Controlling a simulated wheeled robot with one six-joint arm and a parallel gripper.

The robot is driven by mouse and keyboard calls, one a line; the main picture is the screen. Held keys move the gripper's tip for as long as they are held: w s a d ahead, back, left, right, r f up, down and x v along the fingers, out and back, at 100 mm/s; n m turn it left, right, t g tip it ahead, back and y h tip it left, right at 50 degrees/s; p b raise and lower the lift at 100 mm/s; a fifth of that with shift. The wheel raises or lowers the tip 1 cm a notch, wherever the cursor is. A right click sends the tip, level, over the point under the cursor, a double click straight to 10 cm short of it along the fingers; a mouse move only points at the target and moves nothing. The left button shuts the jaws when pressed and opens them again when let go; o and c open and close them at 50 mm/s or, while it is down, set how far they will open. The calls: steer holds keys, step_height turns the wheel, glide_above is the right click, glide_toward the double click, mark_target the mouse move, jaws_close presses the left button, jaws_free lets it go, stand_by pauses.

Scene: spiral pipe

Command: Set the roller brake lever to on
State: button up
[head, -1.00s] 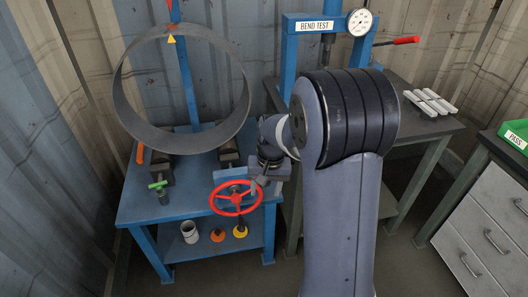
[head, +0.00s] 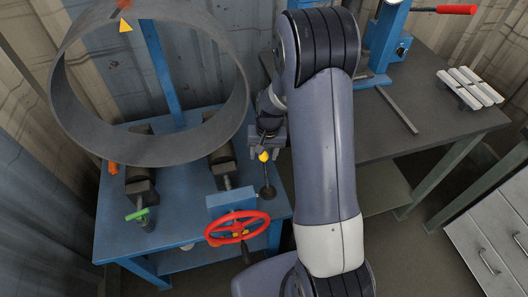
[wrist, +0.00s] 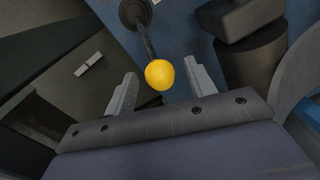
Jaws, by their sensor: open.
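A lever with a yellow ball knob (head: 264,156) on a dark rod rises from a round dark base (head: 267,193) at the right side of the blue bench. No on or off marking is legible. My gripper (head: 266,146) is at the knob in the head view, partly hidden by my arm. In the wrist view my gripper (wrist: 159,68) is open, with the yellow knob (wrist: 160,75) between its two fingers. A gap shows on either side of the knob; it is not gripped.
A red handwheel (head: 237,228) stands at the bench front, left of the lever. A large grey pipe ring (head: 62,112) rests on dark rollers (head: 140,185). A green-handled part (head: 137,215) sits front left. A grey table (head: 440,130) with pale bars stands at right.

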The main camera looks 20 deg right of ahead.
jaws_close()
stand_by(0.4)
